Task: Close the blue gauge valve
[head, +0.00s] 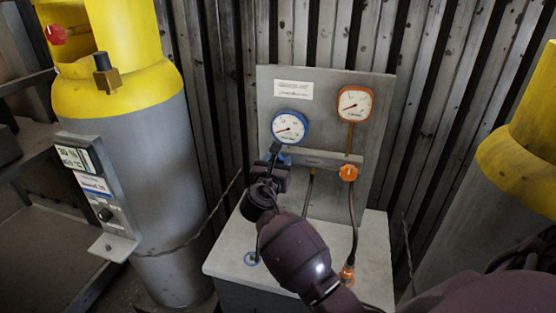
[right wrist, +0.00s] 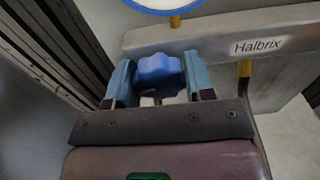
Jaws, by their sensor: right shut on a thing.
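The blue gauge valve is a lobed blue knob (right wrist: 158,74) below the blue-rimmed gauge (head: 289,127). In the right wrist view it sits between the two fingers of my right gripper (right wrist: 160,78), which is shut on it. In the head view my right gripper (head: 277,158) reaches up to the manifold bar and hides most of the knob. My left gripper is not in view.
An orange valve knob (head: 348,172) sits right of the blue one, under the orange-rimmed gauge (head: 355,104). Both gauges are on a grey panel (head: 325,83) above a grey stand (head: 228,258). Yellow-topped cylinders stand left (head: 155,190) and right (head: 520,150).

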